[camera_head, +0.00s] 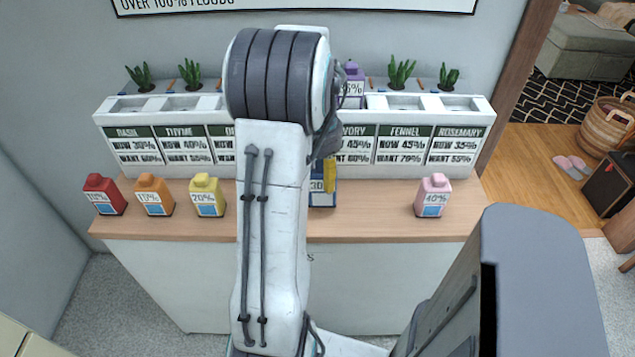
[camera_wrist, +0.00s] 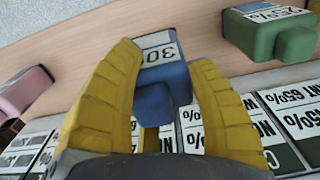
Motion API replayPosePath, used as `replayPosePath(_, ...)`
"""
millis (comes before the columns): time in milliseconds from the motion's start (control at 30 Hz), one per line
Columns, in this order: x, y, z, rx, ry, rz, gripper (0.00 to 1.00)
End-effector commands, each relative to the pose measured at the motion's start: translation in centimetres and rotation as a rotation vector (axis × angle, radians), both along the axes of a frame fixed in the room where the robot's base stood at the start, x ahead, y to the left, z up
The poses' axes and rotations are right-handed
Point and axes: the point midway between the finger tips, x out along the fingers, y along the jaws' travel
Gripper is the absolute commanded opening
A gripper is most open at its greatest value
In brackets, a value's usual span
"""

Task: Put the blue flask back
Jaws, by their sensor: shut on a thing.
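The blue flask (camera_wrist: 160,85) has a white label reading 30 and stands between the yellow fingers of my gripper (camera_wrist: 163,60), which is shut on it. In the head view the blue flask (camera_head: 322,193) shows only partly beside my arm, with a yellow finger in front of it. It is at the wooden counter (camera_head: 390,222), in the gap left of the pink flask. I cannot tell whether its base touches the counter.
Red (camera_head: 104,194), orange (camera_head: 154,195), yellow (camera_head: 207,195) and pink (camera_head: 433,195) flasks line the counter. A green flask (camera_wrist: 270,32) stands near the blue one, hidden in the head view. Behind is a planter rack (camera_head: 470,118) with labelled slots; a purple flask (camera_head: 352,88) sits there.

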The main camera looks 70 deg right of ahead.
Motion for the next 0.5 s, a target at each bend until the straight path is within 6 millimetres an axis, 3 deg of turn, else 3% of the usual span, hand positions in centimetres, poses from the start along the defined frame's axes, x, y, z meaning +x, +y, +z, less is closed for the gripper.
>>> replayPosePath(267,0.6,-0.2,-0.9,0.003,0.001,-0.001,0.14)
replayPosePath(500,0.6,-0.2,-3.3,0.004,0.0,-0.001,0.14)
